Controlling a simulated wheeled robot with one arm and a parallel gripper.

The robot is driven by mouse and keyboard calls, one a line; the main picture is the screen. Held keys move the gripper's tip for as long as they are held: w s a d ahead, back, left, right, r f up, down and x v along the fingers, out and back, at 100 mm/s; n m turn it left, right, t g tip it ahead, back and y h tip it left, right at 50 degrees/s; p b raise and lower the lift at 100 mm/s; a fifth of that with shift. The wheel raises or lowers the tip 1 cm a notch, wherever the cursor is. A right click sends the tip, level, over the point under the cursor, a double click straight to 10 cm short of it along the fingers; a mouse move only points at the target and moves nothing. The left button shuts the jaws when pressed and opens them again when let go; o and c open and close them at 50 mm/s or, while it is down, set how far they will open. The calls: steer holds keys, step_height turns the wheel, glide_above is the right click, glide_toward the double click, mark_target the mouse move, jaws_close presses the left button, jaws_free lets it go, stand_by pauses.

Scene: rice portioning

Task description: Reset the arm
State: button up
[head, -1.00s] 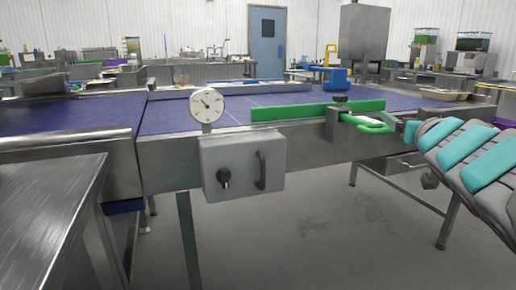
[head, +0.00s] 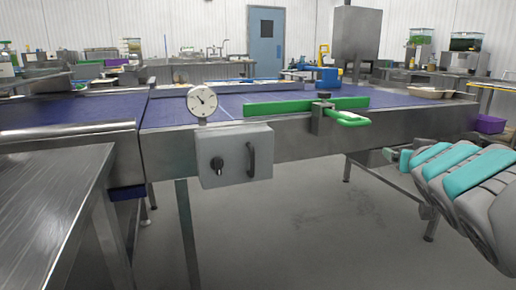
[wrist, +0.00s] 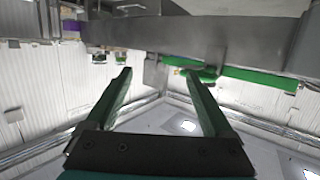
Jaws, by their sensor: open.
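My arm with grey links and teal bands shows at the right edge of the head view. My gripper shows in the wrist view (wrist: 158,74), with its two dark green fingers spread wide apart. Nothing is between the fingers. In the head view the arm's far end is in front of the conveyor, right of the green guide bar (head: 262,108), and the fingers cannot be made out clearly.
A conveyor with a blue belt (head: 168,118) runs across the head view. A control box (head: 234,157) and a round dial (head: 202,102) are on its front. A steel table (head: 45,205) stands at front left. A purple bin (head: 490,124) is at right. Floor below the conveyor (head: 300,240) is clear.

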steer(key=s+a+f+g+y+p, duration=0.1)
steer(key=s+a+f+g, duration=0.35)
steer(key=s+f, duration=0.45)
steer(key=s+a+f+g, duration=0.3)
steer(key=s+f+g, duration=0.25)
steer(key=f, duration=0.65)
steer(key=s+a+f+n+g+y, duration=0.1)
steer(key=s+a+f+g, duration=0.1)
steer(key=s, duration=0.4)
steer(key=s+a+f+n+g+y, duration=0.1)
steer(key=s+a+f+g, duration=0.1)
steer(key=s+a, duration=0.2)
steer(key=s+a+f+n+g+y, duration=0.1)
steer(key=s+a+f+g, duration=0.1)
steer(key=s, duration=0.7)
steer(key=shift+a+f+g+p, duration=0.35)
steer(key=shift+a+p, duration=0.1)
steer(key=shift+a, duration=0.4)
